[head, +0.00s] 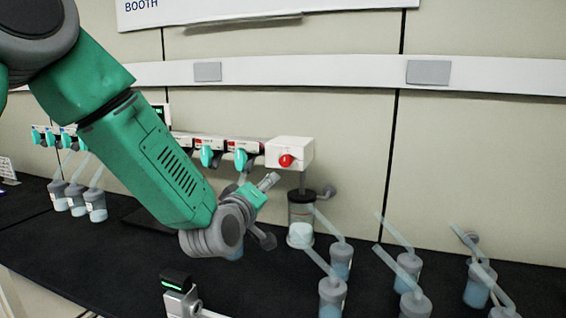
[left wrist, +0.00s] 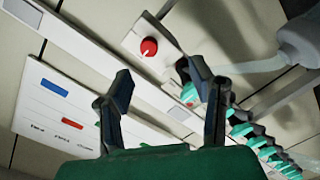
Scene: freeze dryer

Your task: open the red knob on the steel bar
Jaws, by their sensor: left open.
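The red knob (head: 286,160) is on the front of a white box (head: 303,152) at the right end of the bar (head: 222,143). It shows in the left wrist view (left wrist: 149,47) as a round red knob with a pale mark. My left gripper (head: 268,205) is just below and left of the knob in the head view, partly hidden by its own wrist. In the left wrist view its two fingers (left wrist: 158,82) are apart with nothing between them. The knob lies beyond the fingertips, apart from them. My right gripper is in no view.
Teal valves (head: 240,158) line the bar left of the knob. Several grey-capped flasks with slanted tubes (head: 341,258) stand on the black bench (head: 250,285). A small device (head: 180,292) stands in front.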

